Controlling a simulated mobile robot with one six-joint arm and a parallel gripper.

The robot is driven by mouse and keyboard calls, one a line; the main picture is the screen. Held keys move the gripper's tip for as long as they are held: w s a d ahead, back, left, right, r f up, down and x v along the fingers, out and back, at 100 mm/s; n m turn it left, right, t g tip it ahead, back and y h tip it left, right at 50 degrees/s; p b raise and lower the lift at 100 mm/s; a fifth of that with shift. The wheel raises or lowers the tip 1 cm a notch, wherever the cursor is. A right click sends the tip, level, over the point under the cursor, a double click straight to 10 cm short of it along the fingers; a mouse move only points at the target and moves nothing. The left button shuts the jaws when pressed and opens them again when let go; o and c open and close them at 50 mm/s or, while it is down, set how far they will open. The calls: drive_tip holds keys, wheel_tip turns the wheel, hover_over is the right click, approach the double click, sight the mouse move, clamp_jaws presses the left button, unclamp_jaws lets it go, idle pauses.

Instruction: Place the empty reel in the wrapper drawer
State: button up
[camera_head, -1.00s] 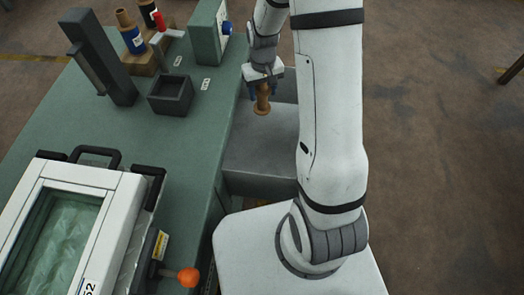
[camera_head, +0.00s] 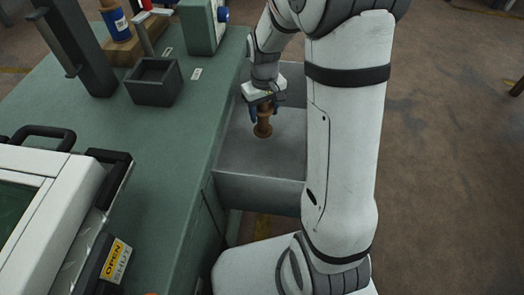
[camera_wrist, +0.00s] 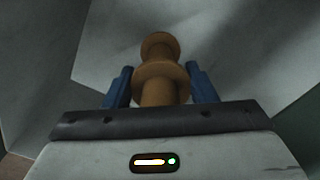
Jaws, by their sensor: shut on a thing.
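The empty reel (camera_head: 263,124) is a bare brown spool with flanged ends. My gripper (camera_head: 262,112) is shut on it, with a blue finger on each side. In the wrist view the reel (camera_wrist: 160,70) stands out beyond the blue fingers (camera_wrist: 160,88). The wrapper drawer (camera_head: 262,187) is a grey open box pulled out from the side of the green bench. The reel is over the drawer's inside, its free end low; I cannot tell whether it touches the floor of the drawer.
The green bench (camera_head: 150,150) lies left of the drawer. On it stand a small dark open box (camera_head: 154,85), a dark upright post (camera_head: 75,50), a reel with a blue band (camera_head: 117,22) and a white-framed machine (camera_head: 60,185). Brown floor is open at right.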

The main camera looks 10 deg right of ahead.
sight(264, 133)
wheel_tip(264, 133, down, 10)
drive_tip(key=b, duration=0.4)
drive_tip(key=shift+r, duration=0.1)
drive_tip(key=o, duration=0.5)
drive_tip(key=shift+f, duration=0.2)
drive_tip(key=o, duration=0.5)
drive_tip(key=shift+r, duration=0.1)
